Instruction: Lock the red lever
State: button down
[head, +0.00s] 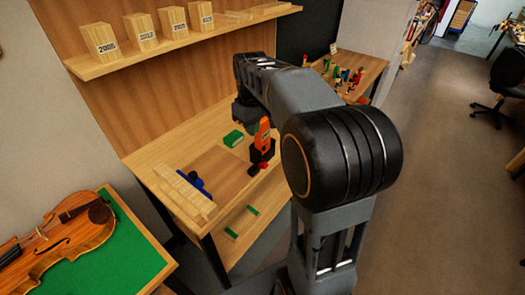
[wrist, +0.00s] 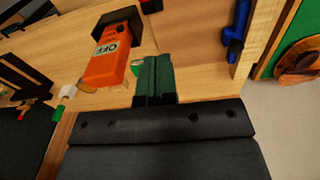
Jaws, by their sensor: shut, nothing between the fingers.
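An orange-red lever marked OFF (wrist: 108,55), which I take as the red lever, stands on the bench in a black base (wrist: 118,20). In the head view the lever (head: 262,135) sits upright near the bench's right front edge. A small red part (head: 263,165) shows just in front of its base. My gripper (wrist: 154,62) is shut and empty in the wrist view, its dark fingers together just right of the lever and apart from it in the picture. In the head view my fingers cannot be made out.
A green block (head: 233,138) lies left of the lever. A blue clamp-like part (head: 193,180) lies beside pale wooden strips (head: 183,196) at the left front. A violin (head: 55,235) rests on a green mat (head: 120,260) at lower left. A shelf (head: 160,55) holds numbered blocks.

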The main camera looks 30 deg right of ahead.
jog(key=w+d, duration=0.2)
jog(key=p, duration=0.1)
send_over(261, 163)
jog(key=shift+n+g, duration=0.3)
jog(key=f, duration=0.7)
jog(key=w+f, duration=0.1)
jog(key=f, duration=0.3)
jog(key=shift+f, duration=0.3)
jog(key=shift+s+d+f, duration=0.1)
jog(key=shift+s+f, duration=0.35)
jog(key=shift+f, duration=0.15)
